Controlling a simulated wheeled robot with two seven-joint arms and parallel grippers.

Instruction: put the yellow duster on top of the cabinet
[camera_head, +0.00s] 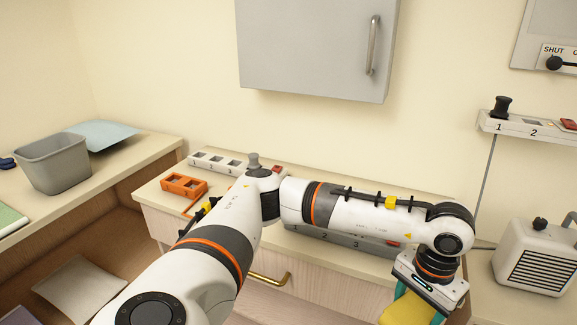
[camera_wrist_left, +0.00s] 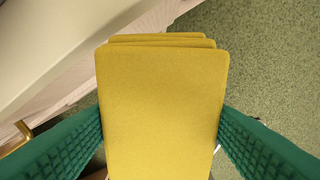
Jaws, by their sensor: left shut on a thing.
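The yellow duster (camera_head: 408,311) shows at the bottom right of the head view, partly cut off by the frame edge. It also fills the middle of the left wrist view (camera_wrist_left: 162,105) as a stack of flat yellow layers. My left gripper (camera_head: 422,298) is shut on it, with a green ribbed finger on each side. It hangs in front of the counter, over green floor. The grey wall cabinet (camera_head: 305,45) with a vertical handle is at the top centre of the head view. Its door is shut and its top is out of frame. My right gripper is not in view.
My left arm crosses above the counter (camera_head: 160,197), which holds an orange tray (camera_head: 184,185) and numbered strips (camera_head: 216,162). A grey bin (camera_head: 54,163) stands on the left counter. A white vented box (camera_head: 538,255) and a wall shelf (camera_head: 525,127) are at the right.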

